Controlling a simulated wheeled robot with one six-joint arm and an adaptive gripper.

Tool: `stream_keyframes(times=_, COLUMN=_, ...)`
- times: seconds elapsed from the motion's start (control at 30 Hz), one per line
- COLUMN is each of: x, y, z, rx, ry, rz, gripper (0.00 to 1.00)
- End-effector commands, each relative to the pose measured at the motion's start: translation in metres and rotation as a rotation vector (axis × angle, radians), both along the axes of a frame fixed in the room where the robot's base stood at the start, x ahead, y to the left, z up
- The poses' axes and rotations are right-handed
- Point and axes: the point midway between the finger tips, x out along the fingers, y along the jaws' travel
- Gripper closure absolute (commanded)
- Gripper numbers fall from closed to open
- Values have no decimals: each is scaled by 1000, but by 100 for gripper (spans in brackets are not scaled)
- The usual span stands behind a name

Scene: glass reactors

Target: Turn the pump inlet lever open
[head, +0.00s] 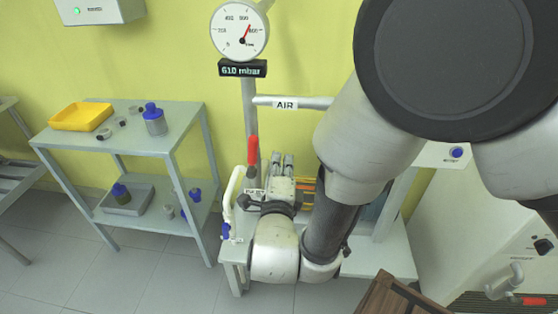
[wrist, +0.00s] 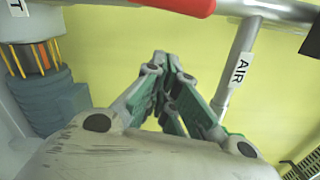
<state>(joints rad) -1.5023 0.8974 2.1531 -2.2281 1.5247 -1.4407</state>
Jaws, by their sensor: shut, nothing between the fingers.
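A red lever (head: 253,151) stands upright on the vertical pipe below the gauge in the head view. In the wrist view a red handle (wrist: 182,5) crosses the top edge, cut off by the frame. My gripper (head: 283,158) is just right of and a little below the red lever in the head view. In the wrist view its fingers (wrist: 170,58) are together and empty, with wall showing between their tips and the red handle. My wrist and arm hide much of the pump area.
A dial gauge (head: 240,30) and a 610 mbar display (head: 243,68) are above. The AIR pipe (head: 300,102) runs right of the lever; it also shows in the wrist view (wrist: 238,65). A white hose (head: 230,196) hangs left. A side table (head: 120,137) holds a yellow tray (head: 80,116).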

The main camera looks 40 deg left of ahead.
Motion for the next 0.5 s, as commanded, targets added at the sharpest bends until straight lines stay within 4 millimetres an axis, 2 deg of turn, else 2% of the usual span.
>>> stream_keyframes(times=0.23, x=-23, y=-15, z=0, rx=-1, ry=-1, rz=2, gripper=100)
stream_keyframes(times=0.5, x=-60, y=-39, z=-1, rx=-1, ry=0, rz=3, gripper=100)
